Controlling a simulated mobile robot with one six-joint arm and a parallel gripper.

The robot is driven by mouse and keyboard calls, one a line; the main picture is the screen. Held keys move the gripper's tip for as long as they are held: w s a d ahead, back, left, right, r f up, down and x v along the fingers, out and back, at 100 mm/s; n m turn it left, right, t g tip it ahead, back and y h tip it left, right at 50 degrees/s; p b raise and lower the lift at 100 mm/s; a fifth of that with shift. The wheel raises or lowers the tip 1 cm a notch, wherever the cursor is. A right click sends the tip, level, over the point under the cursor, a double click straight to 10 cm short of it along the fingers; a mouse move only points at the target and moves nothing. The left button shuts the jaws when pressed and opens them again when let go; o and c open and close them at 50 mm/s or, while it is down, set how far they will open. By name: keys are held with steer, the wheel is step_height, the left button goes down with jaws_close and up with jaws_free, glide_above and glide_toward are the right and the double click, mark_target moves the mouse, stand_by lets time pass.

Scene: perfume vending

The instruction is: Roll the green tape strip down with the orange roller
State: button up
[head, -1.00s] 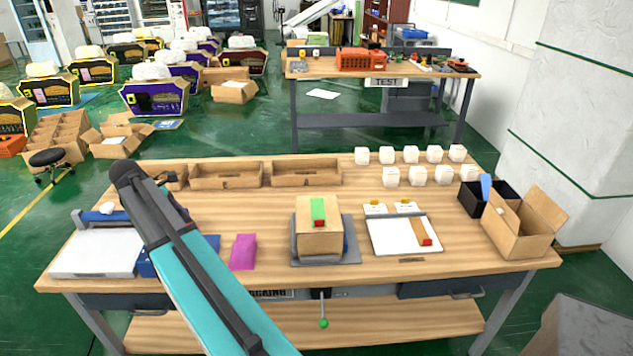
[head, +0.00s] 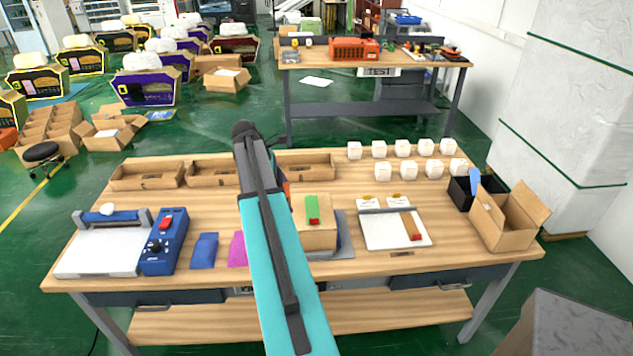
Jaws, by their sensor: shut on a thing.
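The green tape strip (head: 312,208) lies on top of a brown carton (head: 318,237), with a small red piece at its near end. The carton stands on a grey plate (head: 344,240) at the middle of the bench. My gripper (head: 281,172) is at the end of my teal arm, just left of and behind the carton, mostly hidden by the arm. A small orange-red part, which looks like the orange roller (head: 287,188), shows beside the arm at the gripper. Its grip and any contact with the tape are hidden.
A white board (head: 380,238) with a brown strip lies right of the carton. Several white cubes (head: 402,149) stand behind it. An open box (head: 505,222) and a black bin (head: 463,194) are at the right. Low cardboard trays (head: 147,176) line the back left. A blue device (head: 165,245) stands left.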

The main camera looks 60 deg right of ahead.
steer(key=s+d+r+p, duration=0.1)
steer(key=s+d, duration=0.6)
steer(key=s, duration=0.1)
steer(key=shift+r+p, duration=0.25)
steer(key=shift+p, duration=0.05)
steer(key=shift+f, duration=0.15)
steer(key=shift+f+b, duration=2.1)
steer(key=shift+f, duration=0.65)
steer(key=shift+f, duration=0.25)
steer(key=shift+d, duration=0.1)
steer(key=shift+w+d, duration=0.25)
steer(key=shift+d, duration=0.05)
steer(key=shift+w+d+p, duration=0.1)
steer(key=shift+d+p, duration=0.05)
steer(key=shift+p, duration=0.2)
steer(key=shift+w+d+f+p, duration=0.15)
steer(key=shift+w+d+p, duration=0.15)
steer(key=shift+w+d, duration=0.25)
steer(key=shift+w+d+f+p, duration=0.1)
steer(key=shift+w+d+p, duration=0.25)
steer(key=shift+d, duration=0.35)
stand_by(0.5)
